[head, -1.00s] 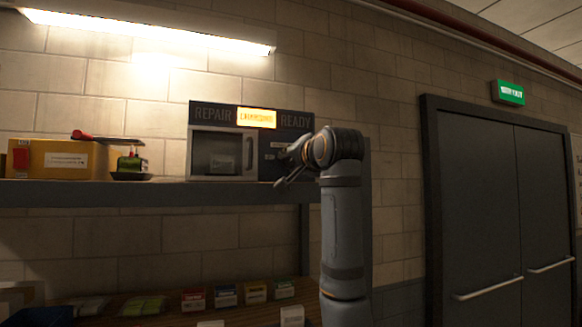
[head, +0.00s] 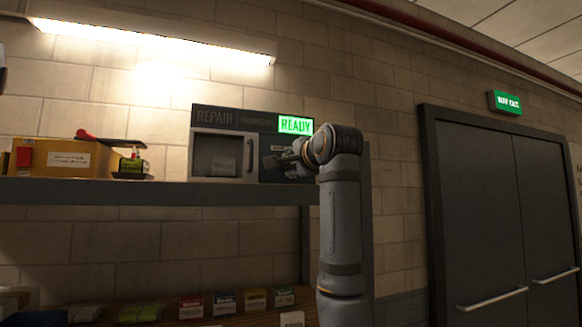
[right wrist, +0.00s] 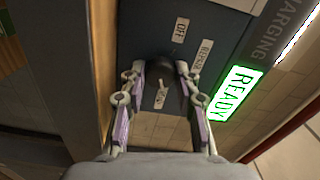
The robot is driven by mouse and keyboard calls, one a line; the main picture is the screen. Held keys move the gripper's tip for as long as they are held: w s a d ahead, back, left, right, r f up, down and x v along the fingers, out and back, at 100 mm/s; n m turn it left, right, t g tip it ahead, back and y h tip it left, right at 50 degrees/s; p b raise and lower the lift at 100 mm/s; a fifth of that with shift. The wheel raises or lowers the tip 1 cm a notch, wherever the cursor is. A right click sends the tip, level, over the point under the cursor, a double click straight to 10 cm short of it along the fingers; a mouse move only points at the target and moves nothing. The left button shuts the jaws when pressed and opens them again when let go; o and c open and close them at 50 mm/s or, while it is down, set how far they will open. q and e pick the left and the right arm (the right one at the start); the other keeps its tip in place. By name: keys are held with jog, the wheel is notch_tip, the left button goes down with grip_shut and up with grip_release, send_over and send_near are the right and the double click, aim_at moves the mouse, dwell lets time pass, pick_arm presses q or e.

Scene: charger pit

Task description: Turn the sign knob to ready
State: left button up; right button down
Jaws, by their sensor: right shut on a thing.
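The sign panel sits above the charger box (head: 222,157) on the shelf; its READY sign (head: 296,125) is lit green, while REPAIR (head: 213,117) and CHARGING (head: 256,121) are dark. READY also glows in the right wrist view (right wrist: 236,94). My right gripper (head: 290,163) is at the panel right of the box door. In the right wrist view, its fingers (right wrist: 161,70) are shut on the dark sign knob (right wrist: 163,72), from both sides. OFF and REPAIR labels show beside the knob; the knob is partly hidden by shadow.
Several small boxes stand on the lower bench. Dark double doors (head: 505,200) with a green exit sign (head: 505,102) are on the right.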

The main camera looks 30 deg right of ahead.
jog(key=shift+w+f, duration=0.1)
jog(key=shift+f, duration=0.1)
jog(key=c, duration=1.4)
grip_release()
jog(key=o, duration=0.4)
jog(key=shift+s+r, duration=0.15)
jog(key=shift+s, duration=0.05)
jog(key=v, duration=1.2)
jog(key=shift+d, duration=0.1)
